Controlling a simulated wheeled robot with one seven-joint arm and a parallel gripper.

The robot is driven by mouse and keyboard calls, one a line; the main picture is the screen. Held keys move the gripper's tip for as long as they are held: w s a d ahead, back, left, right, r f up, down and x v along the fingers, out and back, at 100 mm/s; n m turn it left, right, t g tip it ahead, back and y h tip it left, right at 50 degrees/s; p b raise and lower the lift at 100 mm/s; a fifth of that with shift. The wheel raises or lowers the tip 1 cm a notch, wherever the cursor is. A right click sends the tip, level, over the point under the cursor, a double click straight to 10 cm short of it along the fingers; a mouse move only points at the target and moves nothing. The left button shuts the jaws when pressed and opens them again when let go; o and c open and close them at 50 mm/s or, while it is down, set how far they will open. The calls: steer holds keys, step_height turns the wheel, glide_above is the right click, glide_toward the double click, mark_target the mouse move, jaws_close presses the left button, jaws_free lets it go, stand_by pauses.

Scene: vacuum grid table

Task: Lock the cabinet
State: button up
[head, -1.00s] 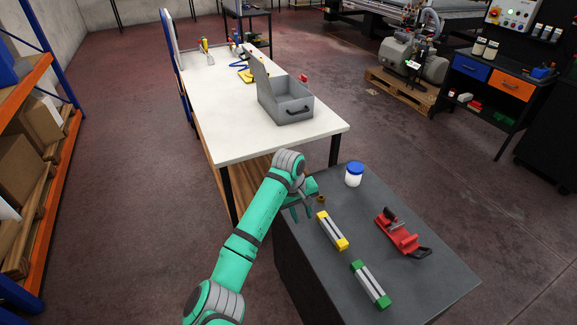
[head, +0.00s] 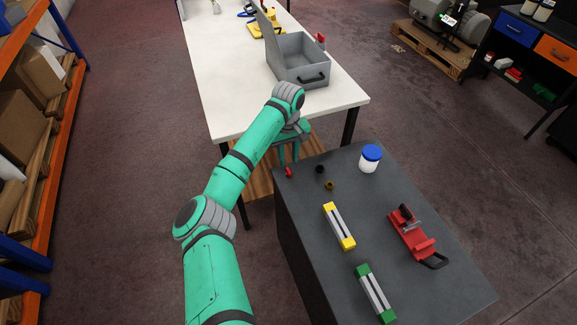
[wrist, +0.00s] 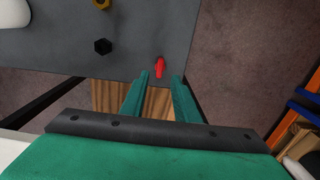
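No cabinet door or lock is clearly visible. The dark grey block (head: 292,235) in front of me may be a cabinet; I see its top and plain left side. My gripper (head: 289,160) points down beside that corner. In the wrist view my gripper (wrist: 161,75) is open and empty, with the red piece just beyond and between its fingertips. A black hexagonal piece (wrist: 103,46) and a brass piece (head: 330,185) lie near it.
A yellow-ended block (head: 339,226), a green-ended block (head: 374,292), a red vise (head: 412,235) and a blue-lidded jar (head: 370,158) stand on the grey top. Behind is a white table (head: 230,95) with an open grey box (head: 305,74). An orange-and-blue shelf (head: 50,165) stands left.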

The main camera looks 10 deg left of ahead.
mark_target(288, 170)
steer(key=shift+f, duration=2.8)
jaws_close()
